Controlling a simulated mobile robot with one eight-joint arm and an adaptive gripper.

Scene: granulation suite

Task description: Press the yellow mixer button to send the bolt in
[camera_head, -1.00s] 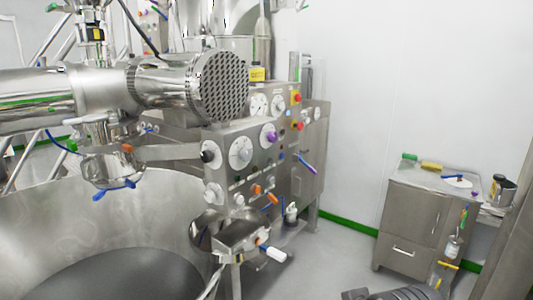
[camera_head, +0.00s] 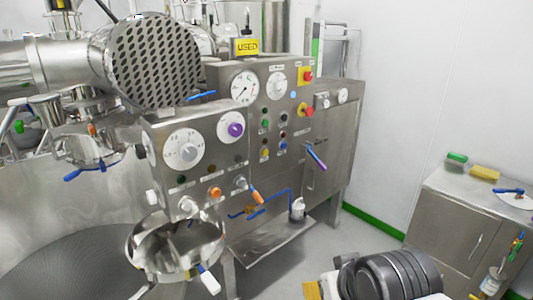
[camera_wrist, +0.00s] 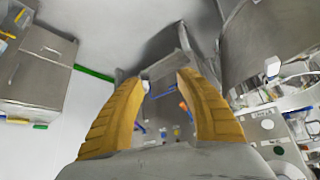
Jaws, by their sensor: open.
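A steel control panel (camera_head: 250,110) stands in the middle of the head view. A small yellow button (camera_head: 265,153) sits low in its left column of small buttons; its label is too small to read. My gripper (camera_wrist: 158,76) shows in the wrist view with two ribbed yellow fingers, open and with nothing held. Small coloured controls (camera_wrist: 165,132) show beyond the gap between the fingers, apart from them. I see no bolt.
Red buttons (camera_head: 306,75) on yellow plates sit at the panel's upper right. A purple-blue handle (camera_head: 316,157) sticks out of the cabinet. A large steel bowl (camera_head: 60,230) fills the left. A steel cabinet (camera_head: 450,220) stands right; some floor between is clear.

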